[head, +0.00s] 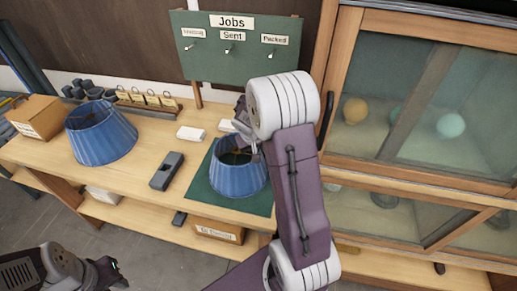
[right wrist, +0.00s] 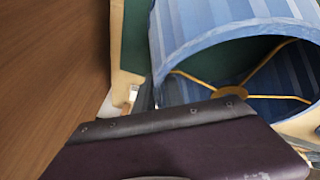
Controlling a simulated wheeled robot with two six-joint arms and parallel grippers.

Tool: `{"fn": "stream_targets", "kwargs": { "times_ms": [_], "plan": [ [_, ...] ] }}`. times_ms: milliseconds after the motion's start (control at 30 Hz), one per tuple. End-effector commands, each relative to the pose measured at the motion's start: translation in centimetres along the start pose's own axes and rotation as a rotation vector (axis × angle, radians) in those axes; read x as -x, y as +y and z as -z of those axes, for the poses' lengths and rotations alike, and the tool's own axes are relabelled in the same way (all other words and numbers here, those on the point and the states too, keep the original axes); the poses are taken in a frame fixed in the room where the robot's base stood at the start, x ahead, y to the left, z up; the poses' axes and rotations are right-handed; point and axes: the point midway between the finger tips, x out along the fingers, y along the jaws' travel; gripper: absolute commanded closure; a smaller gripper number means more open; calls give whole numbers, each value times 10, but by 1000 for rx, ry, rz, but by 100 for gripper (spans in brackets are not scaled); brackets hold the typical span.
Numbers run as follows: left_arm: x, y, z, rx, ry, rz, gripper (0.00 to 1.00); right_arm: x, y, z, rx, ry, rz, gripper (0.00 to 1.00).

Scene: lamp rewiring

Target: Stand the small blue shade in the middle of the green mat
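The small blue shade (head: 238,181) stands on the green mat (head: 207,193) in the head view, wide opening down as far as I can see. Mat shows to its left and in front; my right arm covers its right part. My right gripper (head: 247,146) is at the shade's top rim. In the right wrist view the striped shade (right wrist: 195,30) and its brass spokes fill the upper right, close to the gripper. Its fingertips are mostly hidden, so I cannot tell whether they grip the rim. My left gripper (head: 118,273) is low at the left, away from the bench, its opening unclear.
A larger blue shade (head: 100,135) stands on the bench (head: 135,165) at the left, beside a cardboard box (head: 36,117). A dark tool-like block (head: 167,171) lies left of the mat. White blocks (head: 191,133) lie behind it. A Jobs board (head: 232,55) and a glass cabinet (head: 430,110) stand behind and right.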

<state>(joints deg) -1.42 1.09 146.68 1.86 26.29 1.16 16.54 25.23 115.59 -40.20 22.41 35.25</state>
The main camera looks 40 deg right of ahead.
Motion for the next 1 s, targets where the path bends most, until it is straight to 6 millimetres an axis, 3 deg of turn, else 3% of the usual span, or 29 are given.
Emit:
{"fn": "stream_targets", "kwargs": {
  "times_ms": [433,800,1000],
  "plan": [
    [5,0,0,0,0,0,72,8,1,2,0,3,0,74],
    [17,0,2,0,0,0,72,87,1,3,0,6,0,74],
    [19,0,2,0,0,0,72,116,1,2,-1,2,0,74]
  ]
}}
